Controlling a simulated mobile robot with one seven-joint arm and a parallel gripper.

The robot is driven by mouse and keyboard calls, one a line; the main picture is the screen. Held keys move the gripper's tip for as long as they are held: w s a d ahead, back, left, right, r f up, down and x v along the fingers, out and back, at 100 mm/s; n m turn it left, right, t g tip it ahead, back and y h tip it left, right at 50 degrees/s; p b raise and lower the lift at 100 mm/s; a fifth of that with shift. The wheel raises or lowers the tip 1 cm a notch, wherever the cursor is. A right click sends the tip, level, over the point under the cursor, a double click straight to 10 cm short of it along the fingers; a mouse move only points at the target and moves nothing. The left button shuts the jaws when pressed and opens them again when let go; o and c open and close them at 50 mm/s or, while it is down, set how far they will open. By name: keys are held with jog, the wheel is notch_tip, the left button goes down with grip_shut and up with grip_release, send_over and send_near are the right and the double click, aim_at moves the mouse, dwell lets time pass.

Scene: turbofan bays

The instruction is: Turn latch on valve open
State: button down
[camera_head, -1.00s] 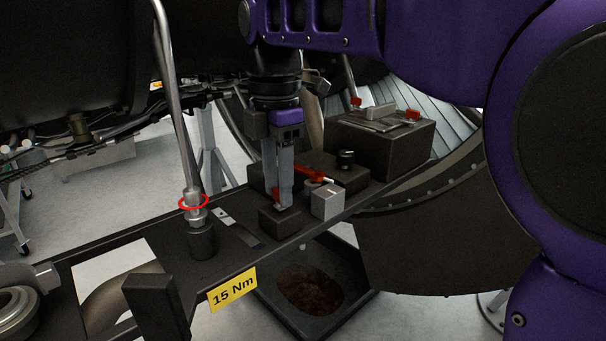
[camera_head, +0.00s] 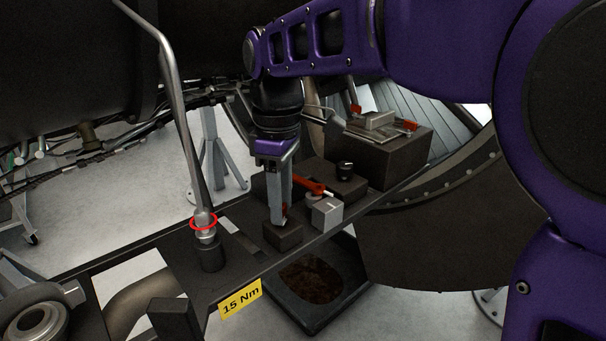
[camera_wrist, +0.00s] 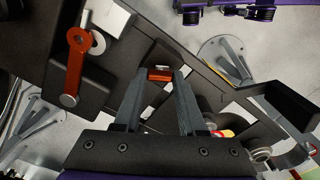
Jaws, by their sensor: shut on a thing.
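A small red latch (camera_wrist: 159,74) sits between my fingertips in the wrist view. In the head view a sliver of the latch (camera_head: 285,209) shows beside the fingers, on top of a low dark block (camera_head: 283,236). My gripper (camera_head: 280,218) points down over this block and is shut on the latch. The fingers hide most of the latch in the head view. A longer red lever (camera_head: 311,186) lies just behind, next to a light grey cube (camera_head: 327,213). The lever also shows at upper left in the wrist view (camera_wrist: 75,68), apart from my fingers.
A capped dark block (camera_head: 346,178) and a larger box (camera_head: 385,150) with red clips stand behind to the right. A tall metal wrench with a red ring (camera_head: 204,221) stands left on the dark shelf. A yellow "15 Nm" label (camera_head: 241,298) marks the front edge.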

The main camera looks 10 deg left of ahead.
jog(key=m, duration=0.5)
jog(key=shift+m, duration=0.7)
jog(key=shift+c, duration=2.4)
grip_release()
notch_tip(320, 180, up, 17)
jog(key=shift+r, duration=0.2)
